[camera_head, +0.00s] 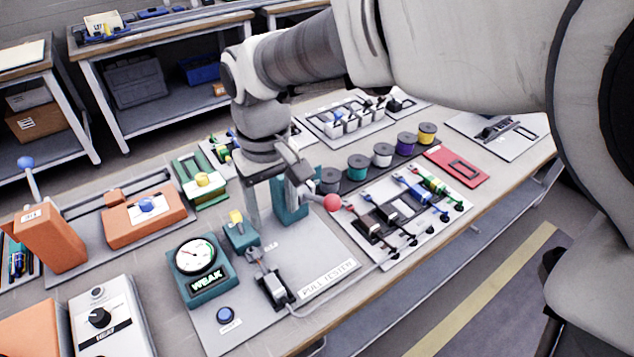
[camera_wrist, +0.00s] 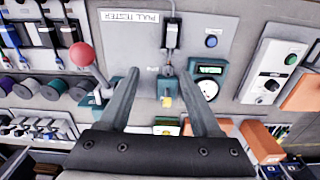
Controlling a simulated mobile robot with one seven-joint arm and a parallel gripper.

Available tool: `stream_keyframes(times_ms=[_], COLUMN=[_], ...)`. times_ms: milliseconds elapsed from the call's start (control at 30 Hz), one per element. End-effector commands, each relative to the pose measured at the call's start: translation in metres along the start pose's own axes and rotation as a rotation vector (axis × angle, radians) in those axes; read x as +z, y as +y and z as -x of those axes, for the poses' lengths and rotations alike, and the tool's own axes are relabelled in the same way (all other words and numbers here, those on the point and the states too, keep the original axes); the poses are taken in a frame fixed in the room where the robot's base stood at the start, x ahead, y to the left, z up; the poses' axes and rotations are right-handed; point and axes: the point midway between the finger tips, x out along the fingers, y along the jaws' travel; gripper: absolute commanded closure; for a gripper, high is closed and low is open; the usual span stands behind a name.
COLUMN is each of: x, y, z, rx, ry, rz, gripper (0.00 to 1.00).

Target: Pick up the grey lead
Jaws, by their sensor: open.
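A pale grey cable (camera_head: 340,292) runs from a small grey block (camera_head: 272,286) on the pull tester toward the panel of leads; I cannot tell if it is the grey lead. The block also shows in the wrist view (camera_wrist: 172,36), in line with the teal clamp (camera_wrist: 167,86). The panel (camera_head: 432,228) carries several leads with red, blue, green and dark parts. My gripper (camera_wrist: 159,72) is open, its two fingers apart above the pull tester, with the teal clamp visible between them. Nothing shows held. In the head view my wrist partly hides the tester's back.
A red-knobbed lever (camera_head: 331,203) stands close beside my gripper. A round gauge reading WEAK (camera_head: 195,257) is on the tester's left. Several wire spools (camera_head: 382,155) line the panel's back. Orange fixtures (camera_head: 146,207) stand at left. The label strip (camera_head: 327,278) area is flat and low.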

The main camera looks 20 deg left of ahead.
Motion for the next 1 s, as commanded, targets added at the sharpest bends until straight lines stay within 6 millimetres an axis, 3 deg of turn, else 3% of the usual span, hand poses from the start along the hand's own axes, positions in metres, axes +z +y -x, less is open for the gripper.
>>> stream_keyframes(times_ms=[33,200,700,1000], x=[0.002,0.005,0.008,0.008], y=[-0.012,-0.026,-0.026,-0.026], z=[-0.013,-0.026,-0.125,-0.148], rx=[0.000,0.000,0.000,0.000], ry=[-0.009,-0.020,-0.022,-0.020], rz=[0.020,0.038,0.038,0.038], gripper=[0.35,0.35,0.35,0.35])
